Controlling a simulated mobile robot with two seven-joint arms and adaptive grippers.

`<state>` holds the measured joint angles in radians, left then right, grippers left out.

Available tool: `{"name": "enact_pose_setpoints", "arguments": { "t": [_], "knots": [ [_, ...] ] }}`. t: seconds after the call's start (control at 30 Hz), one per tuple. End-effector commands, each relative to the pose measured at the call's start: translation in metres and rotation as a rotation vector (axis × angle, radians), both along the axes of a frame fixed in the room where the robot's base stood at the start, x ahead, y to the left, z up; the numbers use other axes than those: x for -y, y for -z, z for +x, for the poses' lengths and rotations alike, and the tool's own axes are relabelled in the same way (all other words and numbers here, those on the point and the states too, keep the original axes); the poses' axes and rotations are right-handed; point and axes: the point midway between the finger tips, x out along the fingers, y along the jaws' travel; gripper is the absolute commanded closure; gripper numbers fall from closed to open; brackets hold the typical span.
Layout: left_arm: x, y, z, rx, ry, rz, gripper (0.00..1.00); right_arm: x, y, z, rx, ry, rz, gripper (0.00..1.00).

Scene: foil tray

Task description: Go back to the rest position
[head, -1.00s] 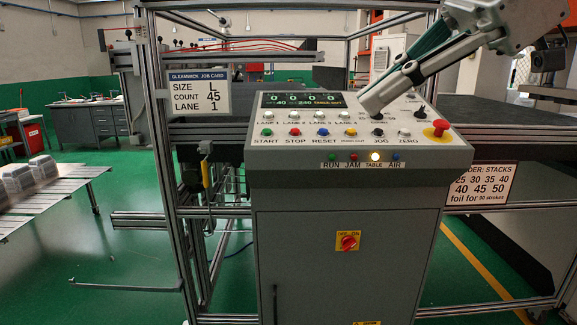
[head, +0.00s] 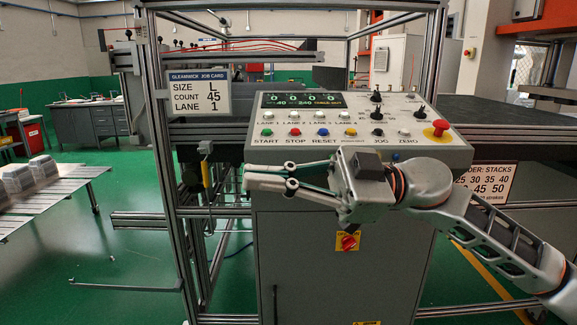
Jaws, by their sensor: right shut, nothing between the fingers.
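My right gripper (head: 250,176) is in front of the control console (head: 355,228), just below its button panel. Its fingers point left and are shut with nothing between them. It is apart from the buttons and hides part of the console's front edge, including the RUN, JAM, TABLE and AIR lamps. My right arm comes in from the lower right. The panel's buttons, black selector knobs and red emergency stop (head: 438,128) are in clear view. My left gripper is not in view.
A metal frame (head: 166,190) with a job card (head: 200,94) stands left of the console. A slatted table (head: 50,197) with foil trays (head: 18,179) is at the far left. A dark conveyor bed (head: 520,160) lies right. Green floor is open at the left.

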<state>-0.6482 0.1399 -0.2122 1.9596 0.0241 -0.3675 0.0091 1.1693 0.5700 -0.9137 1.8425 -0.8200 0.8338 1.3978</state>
Motion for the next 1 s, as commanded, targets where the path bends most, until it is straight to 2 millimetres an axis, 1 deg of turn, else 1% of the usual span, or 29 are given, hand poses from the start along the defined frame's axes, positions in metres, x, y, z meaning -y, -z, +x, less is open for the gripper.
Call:
{"name": "enact_pose_setpoints", "arguments": {
  "t": [0.03,0.17,0.27,0.37,0.47,0.57,0.63,0.67,0.7,0.77,0.8,0.87,0.9,0.97,1.0],
  "knots": [
    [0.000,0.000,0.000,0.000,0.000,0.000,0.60,-0.001,0.010,0.006,-0.025,0.021,0.059,1.00],
    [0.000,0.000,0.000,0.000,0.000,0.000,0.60,0.002,0.029,0.025,-0.067,0.116,0.202,1.00],
    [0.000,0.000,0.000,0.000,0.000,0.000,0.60,0.010,0.050,0.043,-0.105,0.215,0.293,1.00],
    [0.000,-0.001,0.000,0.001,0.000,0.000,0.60,0.020,0.077,0.062,-0.151,0.330,0.362,1.00],
    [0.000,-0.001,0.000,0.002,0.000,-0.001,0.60,0.034,0.111,0.079,-0.202,0.460,0.407,1.00],
    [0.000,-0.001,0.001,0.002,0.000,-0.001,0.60,0.050,0.152,0.094,-0.257,0.600,0.426,1.00],
    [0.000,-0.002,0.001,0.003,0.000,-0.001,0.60,0.063,0.185,0.102,-0.297,0.702,0.422,1.00],
    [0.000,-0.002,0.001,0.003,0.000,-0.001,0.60,0.068,0.200,0.104,-0.315,0.746,0.416,1.00],
    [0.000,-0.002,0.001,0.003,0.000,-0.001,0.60,0.077,0.221,0.107,-0.338,0.805,0.405,1.00],
    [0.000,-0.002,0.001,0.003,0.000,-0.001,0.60,0.089,0.255,0.108,-0.376,0.892,0.379,1.00],
    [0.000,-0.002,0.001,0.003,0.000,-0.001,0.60,0.097,0.278,0.107,-0.402,0.949,0.355,1.00],
    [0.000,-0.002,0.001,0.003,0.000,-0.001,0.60,0.111,0.315,0.102,-0.440,1.032,0.311,1.00],
    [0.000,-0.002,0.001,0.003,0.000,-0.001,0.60,0.120,0.340,0.098,-0.467,1.087,0.276,1.00],
    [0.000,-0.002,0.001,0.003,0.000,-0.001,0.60,0.134,0.379,0.087,-0.505,1.164,0.215,1.00],
    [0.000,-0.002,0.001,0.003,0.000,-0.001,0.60,0.143,0.403,0.078,-0.533,1.211,0.172,1.00]
  ]
}}
